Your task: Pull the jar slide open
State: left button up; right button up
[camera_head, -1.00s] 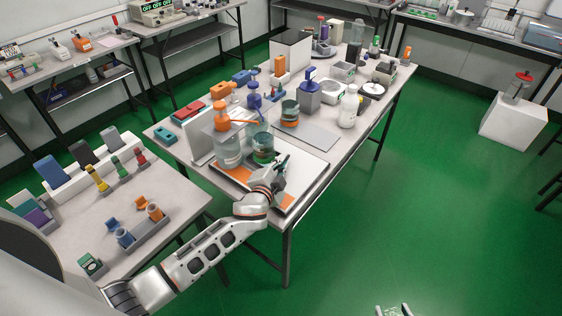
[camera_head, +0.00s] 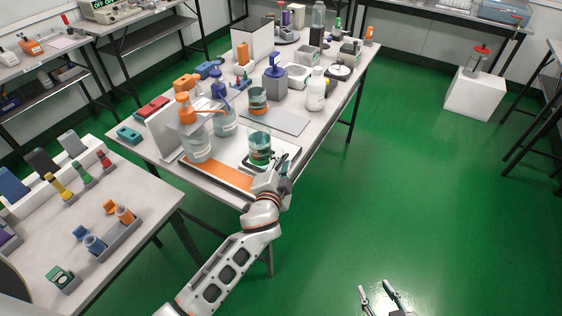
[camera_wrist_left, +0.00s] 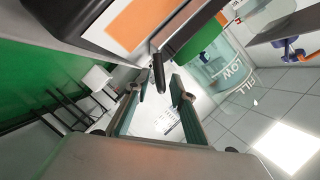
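The jar slide (camera_head: 240,172) is a pale board with an orange front strip, lying at the near corner of the bench. A clear jar (camera_head: 260,148) with a teal rim and green contents stands at its right part, clear of the pump bottles. My left gripper (camera_head: 282,164) is at the slide's right end beside the jar. In the left wrist view its fingers (camera_wrist_left: 160,92) are apart, with a dark peg-like part (camera_wrist_left: 157,70) near the tips; contact is unclear. The jar, lettered, shows there too (camera_wrist_left: 228,72). My right gripper (camera_head: 378,292) is open and empty above the floor.
A grey plate (camera_head: 275,122), another jar (camera_head: 258,99) and a white bottle (camera_head: 317,92) are further back. The green floor (camera_head: 400,190) to the right is open.

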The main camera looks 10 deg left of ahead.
pick_arm(q)
jog(key=shift+s, duration=0.15)
jog(key=v, duration=1.1)
jog(key=shift+s+r, duration=0.15)
jog(key=shift+s, duration=0.2)
jog(key=shift+a, duration=0.1)
